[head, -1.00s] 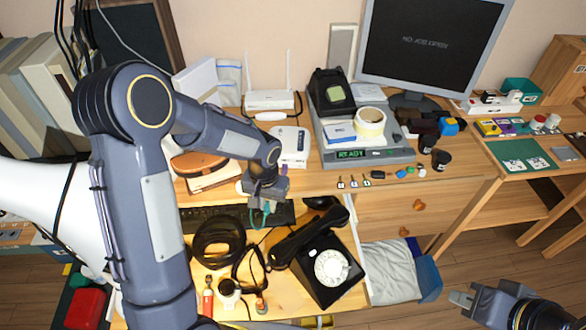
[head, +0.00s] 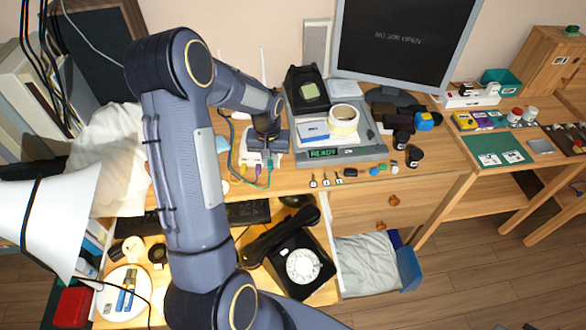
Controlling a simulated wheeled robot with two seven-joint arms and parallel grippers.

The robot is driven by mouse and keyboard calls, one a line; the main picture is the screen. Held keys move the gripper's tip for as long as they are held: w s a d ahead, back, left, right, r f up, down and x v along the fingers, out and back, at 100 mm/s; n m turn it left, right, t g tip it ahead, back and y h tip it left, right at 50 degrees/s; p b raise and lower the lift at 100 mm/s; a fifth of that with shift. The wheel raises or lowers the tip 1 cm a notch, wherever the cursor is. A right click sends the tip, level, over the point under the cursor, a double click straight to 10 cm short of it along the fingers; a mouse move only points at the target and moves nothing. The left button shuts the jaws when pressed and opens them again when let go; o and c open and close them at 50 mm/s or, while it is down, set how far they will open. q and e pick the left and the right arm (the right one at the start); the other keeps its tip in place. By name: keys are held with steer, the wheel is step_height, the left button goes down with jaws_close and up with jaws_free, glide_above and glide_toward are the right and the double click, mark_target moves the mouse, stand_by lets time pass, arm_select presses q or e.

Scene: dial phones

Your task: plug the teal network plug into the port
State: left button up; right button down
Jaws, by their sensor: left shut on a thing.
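My left gripper (head: 270,152) is over the front of a small white network box (head: 252,157) on the desk, at the left of the grey scale-like device. It is shut on the teal network plug (head: 274,161), of which only a small teal bit shows below the fingers. The plug is right at the box's front edge; whether it is inside a port I cannot tell, since the gripper and forearm cover that spot. A yellow plug (head: 243,170) and a purple plug (head: 258,170) show at the box's front. My right gripper is out of view.
The grey device (head: 350,153) with a READY display stands close on the right. Small keys and coloured caps lie in front of it. A black dial phone (head: 303,262) and keyboard (head: 248,212) are on the lower surface. An open drawer (head: 365,262) holds grey cloth.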

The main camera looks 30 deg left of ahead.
mark_target(272, 177)
arm_select(q)
steer(key=shift+w+a+f, duration=0.1)
steer(key=shift+a+f+b, duration=0.1)
steer(key=shift+f+b, duration=0.35)
steer(key=shift+f, duration=0.1)
steer(key=f+b, duration=0.1)
steer(key=f, duration=0.1)
steer(key=w+f+b, duration=0.1)
steer(key=f+b, duration=0.1)
steer(key=shift+a+f, duration=0.2)
steer(key=shift+f, duration=0.05)
steer(key=shift+f+b, duration=0.35)
steer(key=shift+f, duration=0.15)
steer(key=shift+w+a, duration=0.3)
steer(key=shift+w, duration=0.2)
steer(key=shift+w+a, duration=0.25)
steer(key=shift+w, duration=0.2)
stand_by(0.5)
steer(key=o, duration=0.8)
steer(key=shift+o, duration=0.3)
